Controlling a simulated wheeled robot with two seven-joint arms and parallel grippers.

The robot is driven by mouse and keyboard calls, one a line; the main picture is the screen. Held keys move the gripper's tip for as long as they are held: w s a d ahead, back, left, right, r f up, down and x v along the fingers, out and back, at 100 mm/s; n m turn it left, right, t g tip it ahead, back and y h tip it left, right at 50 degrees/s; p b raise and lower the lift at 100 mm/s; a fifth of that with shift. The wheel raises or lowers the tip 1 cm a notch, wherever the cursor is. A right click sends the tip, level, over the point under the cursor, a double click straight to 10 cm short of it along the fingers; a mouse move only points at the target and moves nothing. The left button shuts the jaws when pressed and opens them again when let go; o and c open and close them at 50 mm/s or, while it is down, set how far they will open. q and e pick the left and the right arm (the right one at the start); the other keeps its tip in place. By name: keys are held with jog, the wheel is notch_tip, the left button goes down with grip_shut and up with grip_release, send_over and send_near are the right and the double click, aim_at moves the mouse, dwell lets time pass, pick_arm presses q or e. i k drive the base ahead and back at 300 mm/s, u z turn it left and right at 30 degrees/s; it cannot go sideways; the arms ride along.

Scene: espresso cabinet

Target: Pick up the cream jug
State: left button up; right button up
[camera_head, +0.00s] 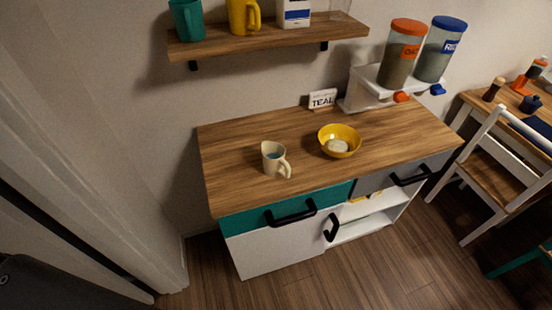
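A cream jug (272,159) stands upright on the wooden top of the cabinet (235,148), left of the middle and near the front edge. Its handle (285,167) points to the right and toward the front. The inside looks dark or bluish; I cannot tell what it holds. Neither of my grippers shows in the head view.
A yellow bowl (350,131) with a pale lump in it stands right of the jug. A "TEAL" sign (322,98) and a dispenser stand (367,91) are at the back. A shelf (270,40) with mugs hangs above. A white chair (492,160) stands right.

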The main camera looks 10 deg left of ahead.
aim_at(274, 163)
jog(key=u, duration=1.15)
jog(key=k, duration=0.55)
jog(key=z, duration=1.9)
